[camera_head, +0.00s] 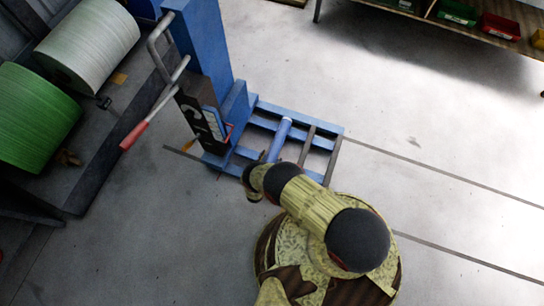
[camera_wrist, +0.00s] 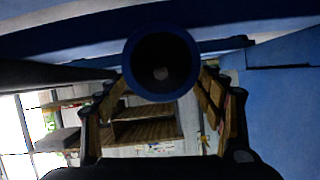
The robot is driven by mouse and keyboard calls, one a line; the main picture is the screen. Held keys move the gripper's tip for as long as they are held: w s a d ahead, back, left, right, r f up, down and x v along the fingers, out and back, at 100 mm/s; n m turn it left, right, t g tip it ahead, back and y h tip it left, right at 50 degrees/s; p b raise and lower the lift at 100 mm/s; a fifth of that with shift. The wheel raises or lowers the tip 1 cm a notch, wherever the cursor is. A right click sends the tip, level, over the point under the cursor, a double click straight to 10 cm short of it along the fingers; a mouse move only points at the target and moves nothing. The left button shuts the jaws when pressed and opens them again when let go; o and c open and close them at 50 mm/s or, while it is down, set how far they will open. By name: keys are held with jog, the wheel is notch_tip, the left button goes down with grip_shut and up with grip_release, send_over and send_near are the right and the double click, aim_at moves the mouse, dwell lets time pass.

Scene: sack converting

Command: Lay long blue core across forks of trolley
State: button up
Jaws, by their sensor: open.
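The long blue core (camera_head: 280,138) lies across the two blue forks of the trolley (camera_head: 329,128), near the mast. In the wrist view the core (camera_wrist: 160,97) shows end-on as a blue ring with a dark hollow. My gripper (camera_head: 261,160) is at the core's near end in the head view. In the wrist view its fingers (camera_wrist: 162,84) stand apart on either side of the core end, open. I cannot tell whether they touch it. The gripper partly hides the near end of the core in the head view.
The blue mast (camera_head: 198,45) and a red-gripped lever (camera_head: 134,135) rise left of the forks. Green (camera_head: 32,118) and white (camera_head: 88,44) rolls sit at left. A bench with coloured bins (camera_head: 500,27) stands at top right. The floor at right is clear.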

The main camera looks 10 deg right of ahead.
jog(key=v, duration=0.9)
jog(key=shift+s+a+r, duration=0.2)
jog(key=shift+s, duration=0.1)
